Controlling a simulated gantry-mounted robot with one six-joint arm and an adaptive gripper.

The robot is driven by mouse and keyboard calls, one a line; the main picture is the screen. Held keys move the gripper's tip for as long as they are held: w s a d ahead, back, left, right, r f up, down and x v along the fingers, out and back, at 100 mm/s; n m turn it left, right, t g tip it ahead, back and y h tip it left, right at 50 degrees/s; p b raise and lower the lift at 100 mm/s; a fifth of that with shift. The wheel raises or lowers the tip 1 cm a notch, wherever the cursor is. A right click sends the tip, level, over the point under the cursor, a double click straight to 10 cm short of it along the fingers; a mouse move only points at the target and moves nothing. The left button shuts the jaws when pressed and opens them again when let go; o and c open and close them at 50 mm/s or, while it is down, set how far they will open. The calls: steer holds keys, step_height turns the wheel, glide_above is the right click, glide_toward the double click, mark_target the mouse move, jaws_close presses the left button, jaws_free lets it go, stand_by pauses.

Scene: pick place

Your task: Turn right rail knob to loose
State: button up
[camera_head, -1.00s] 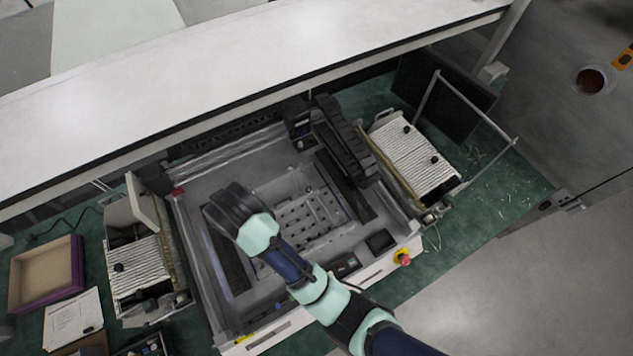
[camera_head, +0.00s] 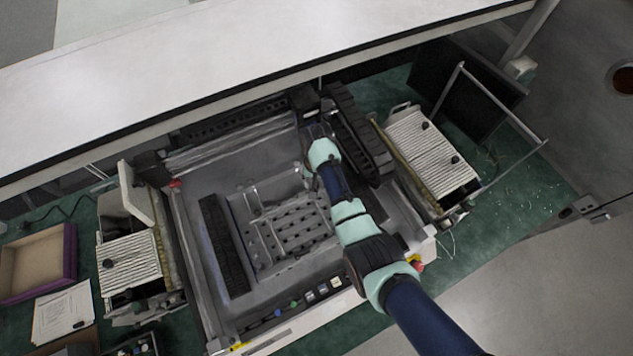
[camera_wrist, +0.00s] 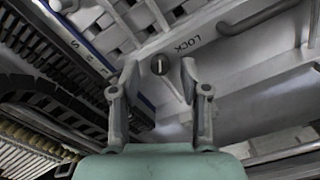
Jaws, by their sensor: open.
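A small dark round knob (camera_wrist: 160,65) with a pale pointer line sits on a light grey rail surface in the wrist view. The printed word LOCK (camera_wrist: 187,46) is beside it, upside down in this view. My gripper (camera_wrist: 159,78) is open, with one fingertip on each side of the knob in the picture. I cannot tell whether the fingers touch it. In the head view my gripper (camera_head: 318,131) is over the upper right part of the machine (camera_head: 196,248), and the knob is hidden there.
A black cable chain (camera_head: 352,130) runs close to the right of my gripper. A perforated plate (camera_head: 290,225) lies in the machine's middle. Ribbed white boxes stand left (camera_head: 130,262) and right (camera_head: 425,150). A long white tabletop (camera_head: 240,70) passes behind. A curved grey handle (camera_wrist: 258,18) is near the label.

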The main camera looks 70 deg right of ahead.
steer(key=shift+f, duration=0.25)
jaws_close()
